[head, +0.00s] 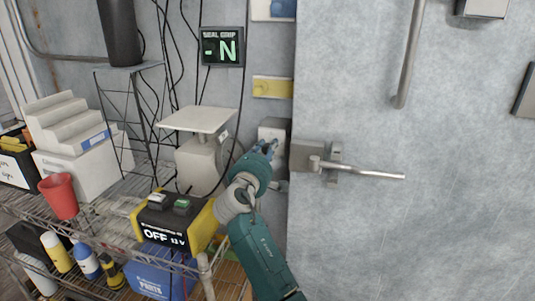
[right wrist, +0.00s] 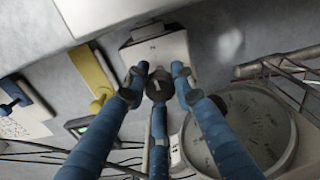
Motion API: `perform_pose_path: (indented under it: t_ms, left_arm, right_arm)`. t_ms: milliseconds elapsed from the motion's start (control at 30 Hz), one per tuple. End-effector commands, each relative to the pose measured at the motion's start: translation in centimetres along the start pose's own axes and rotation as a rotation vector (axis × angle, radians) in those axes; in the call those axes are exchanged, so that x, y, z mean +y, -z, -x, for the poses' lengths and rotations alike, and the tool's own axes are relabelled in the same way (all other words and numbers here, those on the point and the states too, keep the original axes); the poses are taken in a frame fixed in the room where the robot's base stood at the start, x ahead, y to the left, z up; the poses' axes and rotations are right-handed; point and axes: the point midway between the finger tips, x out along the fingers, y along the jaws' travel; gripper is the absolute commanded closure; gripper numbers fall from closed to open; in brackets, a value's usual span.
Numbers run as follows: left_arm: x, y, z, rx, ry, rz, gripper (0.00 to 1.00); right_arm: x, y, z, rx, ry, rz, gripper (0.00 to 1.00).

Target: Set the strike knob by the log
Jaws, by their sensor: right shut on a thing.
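The strike knob (right wrist: 159,86) is a dark round knob with a pale mark, on a pale metal strike box (right wrist: 155,50) in the right wrist view. In the head view the strike box (head: 273,130) is on the wall beside the door edge. My right gripper (head: 266,150) is at the box, and its blue fingers (right wrist: 157,92) are shut around the knob. In the head view the fingers hide the knob. A white sheet with a blue piece (head: 275,8), possibly the log, is cut off at the top; its writing is unreadable. My left gripper is not in view.
A door handle (head: 360,171) juts out right of the strike box. A display (head: 222,47) reads "SEAL GRIP -N". A yellow plate (head: 272,88) is above the box. A dial scale (head: 202,165) and a yellow-black "OFF 12 V" unit (head: 168,222) stand close left of my right arm.

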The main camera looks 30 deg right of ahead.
Motion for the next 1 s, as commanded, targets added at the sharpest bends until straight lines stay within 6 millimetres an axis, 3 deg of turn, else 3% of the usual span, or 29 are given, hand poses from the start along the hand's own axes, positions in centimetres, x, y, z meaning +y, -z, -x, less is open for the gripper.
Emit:
perform_pose_path:
  t_ms: [633,667,733,1000]
  left_arm:
    - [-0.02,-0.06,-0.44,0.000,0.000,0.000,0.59]
    - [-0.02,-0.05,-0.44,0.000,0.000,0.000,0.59]
    - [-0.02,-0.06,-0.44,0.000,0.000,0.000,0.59]
    - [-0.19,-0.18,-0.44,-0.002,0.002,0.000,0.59]
  right_arm:
    - [-0.04,-0.01,0.00,0.000,0.002,-0.047,1.00]
    - [-0.04,-0.01,0.00,0.000,0.002,-0.047,0.69]
    - [-0.04,0.00,0.01,0.000,0.001,-0.047,0.55]
    - [-0.03,0.01,0.03,0.000,0.001,-0.046,0.55]
